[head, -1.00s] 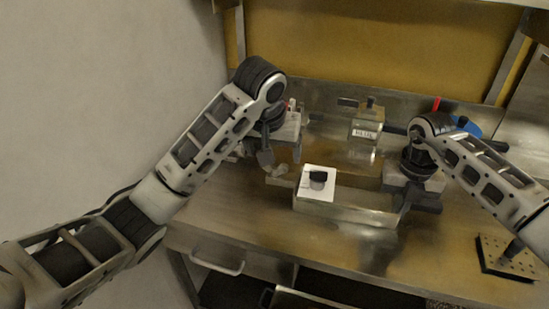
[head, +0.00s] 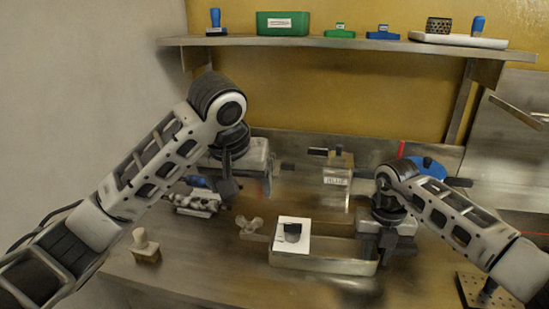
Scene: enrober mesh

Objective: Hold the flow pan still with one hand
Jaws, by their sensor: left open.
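A long shallow metal pan (head: 340,266), which I take to be the flow pan, lies on the steel bench. A white card with a small black block (head: 292,232) is at its left end. My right gripper (head: 387,248) points down at the pan's right end; its fingers are dark and partly hidden, so I cannot tell whether they are closed on the rim. My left gripper (head: 230,186) is open and empty, above the bench, behind and left of the pan, apart from it.
A small knobbed part (head: 249,224) lies just left of the pan. A metal roller piece (head: 195,203) and a knobbed block (head: 145,247) stand further left. A labelled metal box (head: 337,180) is behind. A shelf (head: 360,43) with several items spans the back.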

